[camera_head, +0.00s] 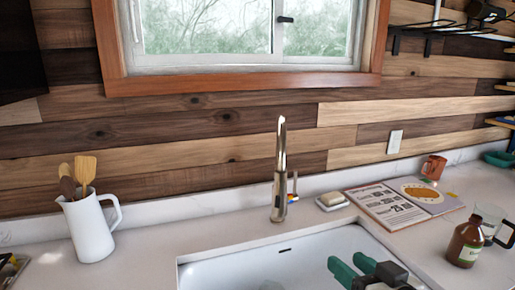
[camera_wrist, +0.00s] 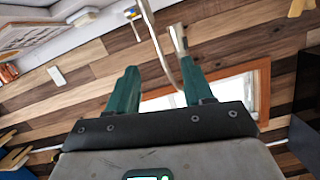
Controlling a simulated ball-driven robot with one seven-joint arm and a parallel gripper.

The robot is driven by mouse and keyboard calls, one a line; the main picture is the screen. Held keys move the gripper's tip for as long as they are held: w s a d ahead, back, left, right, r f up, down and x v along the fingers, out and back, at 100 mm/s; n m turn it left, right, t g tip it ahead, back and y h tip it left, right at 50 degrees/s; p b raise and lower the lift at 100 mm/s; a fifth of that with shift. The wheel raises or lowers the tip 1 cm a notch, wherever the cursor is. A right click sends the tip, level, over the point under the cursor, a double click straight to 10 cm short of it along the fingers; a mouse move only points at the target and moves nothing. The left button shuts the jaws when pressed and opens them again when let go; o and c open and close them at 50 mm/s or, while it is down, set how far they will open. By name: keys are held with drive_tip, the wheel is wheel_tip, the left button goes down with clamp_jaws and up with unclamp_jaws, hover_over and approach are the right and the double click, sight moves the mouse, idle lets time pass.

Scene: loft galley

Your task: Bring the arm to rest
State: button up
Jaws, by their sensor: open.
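My gripper (camera_head: 353,262) is at the bottom edge of the head view, over the right part of the white sink. Its two green fingers are apart, with nothing seen held between them. In the wrist view the fingers (camera_wrist: 158,70) also stand apart, and the wall and window show upside down beyond them. The metal faucet (camera_head: 281,170) stands at the sink's back edge, left of my gripper. In the wrist view the faucet (camera_wrist: 160,45) crosses the gap between the fingers; its distance is hard to tell. Most of my arm is out of view.
The sink (camera_head: 235,262) is empty where visible. A white pitcher with wooden utensils (camera_head: 92,230) stands left.

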drive_tip(key=s+d+f+g+h, duration=0.25)
drive_tip(key=s+f, duration=0.25)
drive_tip(key=f, duration=0.6)
drive_tip(key=s+d+f+g+h, duration=0.1)
drive_tip(key=s+d+f+g, duration=0.1)
drive_tip(key=s+f, duration=0.4)
drive_tip(key=s+d+f+m+g, duration=0.1)
drive_tip(key=s+d+f+g, duration=0.2)
drive_tip(key=s, duration=0.8)
drive_tip(key=s+d+f+m+g+h, duration=0.1)
drive_tip(key=s+d+f+g, duration=0.1)
drive_tip(key=s+f+g, duration=0.4)
drive_tip(key=s+f, duration=0.3)
drive_tip(key=f, duration=0.1)
drive_tip(key=shift+d+f+h, duration=0.35)
drive_tip(key=shift+f, duration=0.05)
drive_tip(key=shift+w, duration=0.1)
